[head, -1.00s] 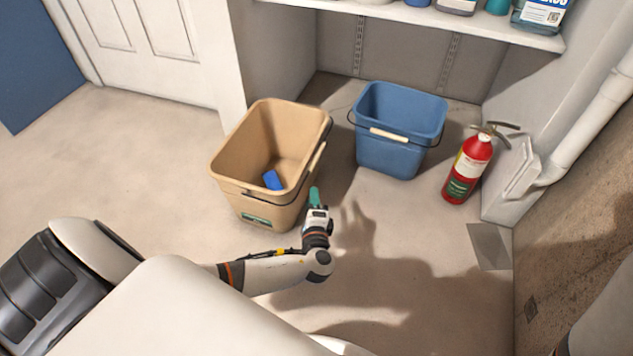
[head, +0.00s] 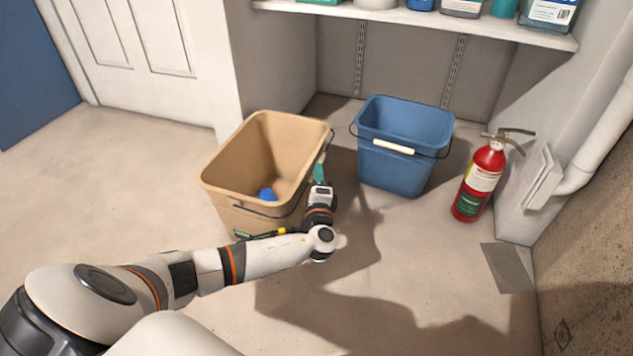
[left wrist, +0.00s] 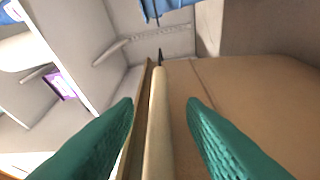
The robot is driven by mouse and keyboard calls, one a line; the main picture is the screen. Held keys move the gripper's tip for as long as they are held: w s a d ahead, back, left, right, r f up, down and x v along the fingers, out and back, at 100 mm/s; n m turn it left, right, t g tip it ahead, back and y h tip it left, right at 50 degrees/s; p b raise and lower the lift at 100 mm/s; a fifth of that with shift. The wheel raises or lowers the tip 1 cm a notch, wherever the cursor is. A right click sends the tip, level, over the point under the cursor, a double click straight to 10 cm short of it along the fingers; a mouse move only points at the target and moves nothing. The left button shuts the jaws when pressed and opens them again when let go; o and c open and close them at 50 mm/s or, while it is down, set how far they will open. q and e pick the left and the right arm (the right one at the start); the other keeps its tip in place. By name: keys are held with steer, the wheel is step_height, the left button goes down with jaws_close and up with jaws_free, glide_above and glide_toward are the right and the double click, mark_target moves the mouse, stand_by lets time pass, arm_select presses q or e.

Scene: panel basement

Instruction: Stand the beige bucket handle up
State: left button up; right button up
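The beige bucket (head: 225,185) stands upright on the floor, left of centre in the head view. Its handle lies low against the bucket's right side, at the rim. The pale handle grip (left wrist: 158,130) runs up the middle of the left wrist view, with the tan bucket wall (left wrist: 245,100) to its right. My left gripper (head: 319,172) is at the bucket's right side. Its green fingers (left wrist: 161,103) are open, one on each side of the grip, with visible gaps. In the head view the gripper hides part of the handle. My right gripper is not in view.
A blue item (head: 267,194) lies inside the beige bucket. A blue bucket (head: 395,175) stands to the right, then a red fire extinguisher (head: 478,182) near the wall. A shelf (head: 400,17) with bottles is above. Floor at the left is clear.

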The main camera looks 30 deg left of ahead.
arm_select(q)
steer(key=shift+w+a, duration=0.4)
steer(key=shift+w, duration=0.1)
jaws_close()
steer(key=shift+r, duration=0.15)
